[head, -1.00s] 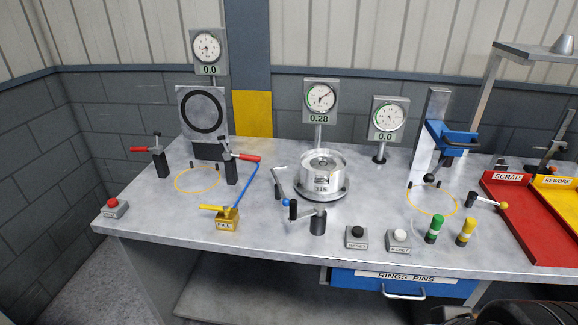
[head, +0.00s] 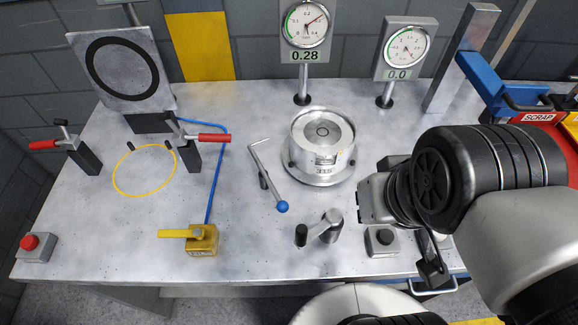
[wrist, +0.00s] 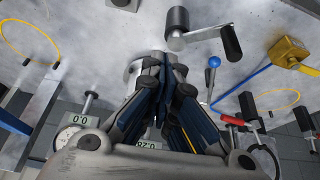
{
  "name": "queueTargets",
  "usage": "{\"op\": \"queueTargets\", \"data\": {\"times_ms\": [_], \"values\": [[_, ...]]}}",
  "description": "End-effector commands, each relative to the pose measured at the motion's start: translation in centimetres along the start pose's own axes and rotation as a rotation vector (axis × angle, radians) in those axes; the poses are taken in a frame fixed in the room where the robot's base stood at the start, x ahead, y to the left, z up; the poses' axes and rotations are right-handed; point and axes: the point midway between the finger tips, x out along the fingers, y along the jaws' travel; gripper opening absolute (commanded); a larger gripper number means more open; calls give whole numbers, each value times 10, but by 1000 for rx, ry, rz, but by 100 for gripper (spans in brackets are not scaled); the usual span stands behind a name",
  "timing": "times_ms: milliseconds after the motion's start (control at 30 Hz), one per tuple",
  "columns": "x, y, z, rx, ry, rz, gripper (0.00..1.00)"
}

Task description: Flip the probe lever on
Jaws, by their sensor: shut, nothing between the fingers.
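A thin metal lever with a blue ball (head: 282,206) stands on the bench, just left of the round metal housing (head: 322,140) below the dial reading 0.28 (head: 304,28). I take it to be the probe lever. Its ball end points toward the front of the bench. The blue ball also shows in the wrist view (wrist: 214,62). My gripper (wrist: 161,78) is shut and empty in the wrist view, partly covering the housing, with the ball apart from it to the right. In the head view my arm comes in from the right; its fingertips are not clear there.
A crank with a black handle (head: 301,236) stands in front of the housing, near the lever. A black-button box (head: 381,241) is close to my wrist. A yellow valve (head: 201,240) and red-handled clamps (head: 212,138) stand left. The bench between valve and lever is clear.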

Motion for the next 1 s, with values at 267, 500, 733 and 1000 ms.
{"op": "queueTargets", "data": {"times_ms": [267,500,733,1000], "values": [[-1,-1,-3,17,-16,-5,0],[-5,-7,-41,223,-197,-54,0],[16,-11,-91,553,-458,-112,0],[70,-9,-131,938,-755,-154,0]]}}
